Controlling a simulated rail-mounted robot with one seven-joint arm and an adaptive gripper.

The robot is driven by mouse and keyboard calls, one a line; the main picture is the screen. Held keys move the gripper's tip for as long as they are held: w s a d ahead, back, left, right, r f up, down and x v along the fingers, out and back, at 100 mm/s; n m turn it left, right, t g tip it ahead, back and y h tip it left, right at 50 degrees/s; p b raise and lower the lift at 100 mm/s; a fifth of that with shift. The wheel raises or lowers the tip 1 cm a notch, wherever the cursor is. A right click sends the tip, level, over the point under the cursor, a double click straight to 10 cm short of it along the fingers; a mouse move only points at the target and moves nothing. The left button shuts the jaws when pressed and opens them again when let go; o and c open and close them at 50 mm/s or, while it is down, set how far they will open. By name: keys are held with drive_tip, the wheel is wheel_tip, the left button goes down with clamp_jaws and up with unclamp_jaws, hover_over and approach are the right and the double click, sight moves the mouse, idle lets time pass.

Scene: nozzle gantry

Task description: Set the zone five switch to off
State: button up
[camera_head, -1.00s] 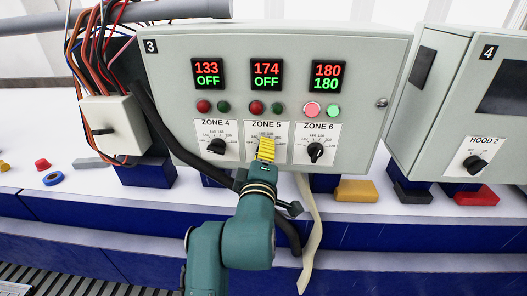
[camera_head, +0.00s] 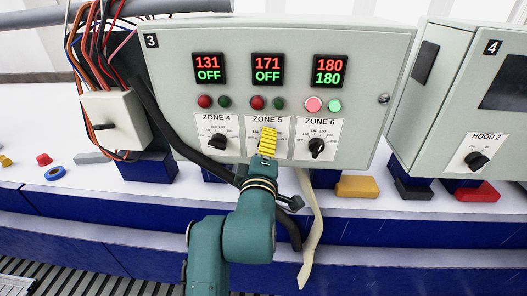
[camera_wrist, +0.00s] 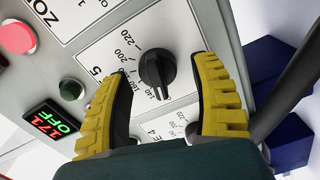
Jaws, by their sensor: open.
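The zone 5 switch is a black rotary knob (camera_wrist: 157,73) on a white dial plate in the wrist view. Its exact pointer position is hard to tell. In the head view my gripper hides the knob. The zone 5 display (camera_head: 268,69) reads 171 in red over OFF in green; it also shows in the wrist view (camera_wrist: 52,122). My gripper (camera_head: 268,132) has yellow ridged fingers in front of the zone 5 plate. In the wrist view the fingers are open, one on each side of the knob, with visible gaps between them and it.
On the same grey cabinet (camera_head: 365,130), the zone 4 knob (camera_head: 217,142) is to the left and the zone 6 knob (camera_head: 317,147) to the right. Black cable (camera_head: 165,130) runs down at the left. Cabinet 4 (camera_head: 440,100) stands at the right.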

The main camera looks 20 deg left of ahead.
drive_tip(key=v, duration=1.2)
drive_tip(key=d+r+m+t+h+p, duration=0.4)
drive_tip(key=d+r, duration=0.6)
drive_tip(key=d, duration=0.6)
drive_tip(key=s+d+r+m+h+p, duration=0.1)
drive_tip(key=s+d+r+m, duration=0.2)
drive_tip(key=s+m, duration=0.2)
drive_tip(key=s+d+r+m+t+h, duration=0.1)
drive_tip(key=s+d+r+m, duration=0.2)
drive_tip(key=m, duration=0.7)
drive_tip(key=shift+s+r+p, duration=0.4)
drive_tip(key=shift+s+r, duration=0.3)
drive_tip(key=shift+s, duration=0.15)
